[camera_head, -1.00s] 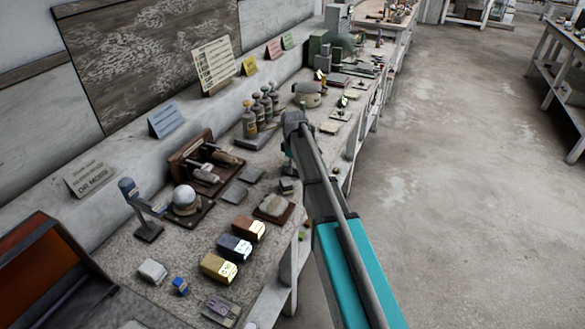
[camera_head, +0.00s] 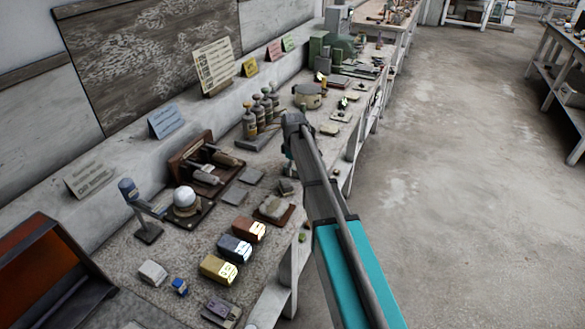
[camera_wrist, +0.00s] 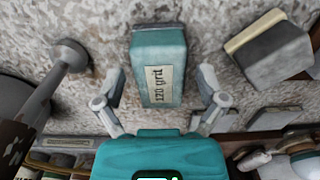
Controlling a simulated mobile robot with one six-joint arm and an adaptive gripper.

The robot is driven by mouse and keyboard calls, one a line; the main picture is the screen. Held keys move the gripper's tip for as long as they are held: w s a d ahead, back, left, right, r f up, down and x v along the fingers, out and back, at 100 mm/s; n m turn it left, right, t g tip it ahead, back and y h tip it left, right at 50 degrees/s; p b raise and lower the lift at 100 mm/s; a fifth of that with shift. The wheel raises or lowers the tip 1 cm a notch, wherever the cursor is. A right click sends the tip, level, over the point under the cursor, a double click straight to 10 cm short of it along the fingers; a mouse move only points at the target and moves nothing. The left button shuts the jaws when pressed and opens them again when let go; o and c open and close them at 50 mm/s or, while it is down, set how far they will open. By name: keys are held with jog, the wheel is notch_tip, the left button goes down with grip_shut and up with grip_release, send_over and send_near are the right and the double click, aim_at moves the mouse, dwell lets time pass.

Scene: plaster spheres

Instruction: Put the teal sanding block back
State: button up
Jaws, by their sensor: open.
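The teal sanding block (camera_wrist: 158,70), labelled "120 grit", rests on the speckled bench top in the wrist view. My gripper (camera_wrist: 161,73) is open, with one finger to each side of the block. There are gaps between the fingers and the block, so it is not gripped. The lower end of the block comes close to my teal wrist part.
A grey block (camera_wrist: 272,55) lies close to the right of my gripper, and a round-ended metal thing (camera_wrist: 70,57) to the left. Yellow (camera_head: 218,269), grey (camera_head: 234,248) and brown (camera_head: 249,229) labelled blocks stand in a row. A white sphere (camera_head: 185,196) sits near a lamp (camera_head: 130,190).

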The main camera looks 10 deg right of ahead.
aim_at(294, 166)
jog(key=shift+r, duration=0.15)
notch_tip(294, 166, up, 12)
jog(key=p, duration=1.2)
dwell(0.6)
jog(key=s+m, duration=1)
jog(key=s, duration=1.9)
jog(key=shift+s+a+m, duration=0.15)
jog(key=shift+a+m, duration=0.15)
jog(key=shift+m, duration=0.1)
